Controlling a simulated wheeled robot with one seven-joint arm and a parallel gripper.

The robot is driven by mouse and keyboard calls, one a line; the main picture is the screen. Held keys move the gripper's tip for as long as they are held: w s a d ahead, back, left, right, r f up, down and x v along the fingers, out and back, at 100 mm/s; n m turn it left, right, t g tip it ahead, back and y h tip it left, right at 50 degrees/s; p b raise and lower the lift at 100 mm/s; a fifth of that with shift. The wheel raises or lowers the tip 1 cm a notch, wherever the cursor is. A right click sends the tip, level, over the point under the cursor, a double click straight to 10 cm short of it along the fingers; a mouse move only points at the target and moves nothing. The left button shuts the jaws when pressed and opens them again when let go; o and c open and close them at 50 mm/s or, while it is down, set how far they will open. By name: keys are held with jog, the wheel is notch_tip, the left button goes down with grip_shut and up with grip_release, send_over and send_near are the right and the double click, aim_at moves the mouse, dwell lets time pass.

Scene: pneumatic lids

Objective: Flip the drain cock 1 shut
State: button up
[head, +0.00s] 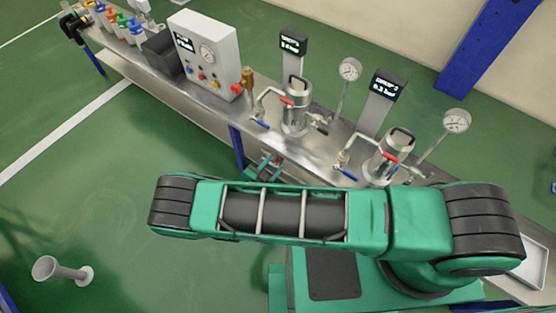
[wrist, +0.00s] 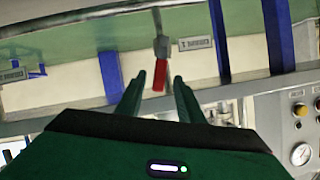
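The drain cock (wrist: 161,48) shows in the wrist view as a grey body with a red lever (wrist: 160,79), beside a small label plate (wrist: 197,44) whose text I cannot read surely. The lever hangs down the picture, slightly tilted, with its end between my fingertips. My gripper (wrist: 159,82) is open, one finger on each side of the lever, with gaps visible; I cannot tell how deep the lever lies between them. In the head view my gripper (head: 264,168) is at the front edge of the steel bench (head: 222,112), mostly hidden by my arm.
On the bench stand two lidded steel vessels (head: 295,108) with red and blue levers, gauges and display posts (head: 377,104). A control box (head: 205,55) stands to their left. Blue bench legs (wrist: 112,76) flank the cock. Open green floor (head: 120,175) lies at left.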

aim_at(277, 161)
jog(key=shift+x, duration=1.6)
grip_shut()
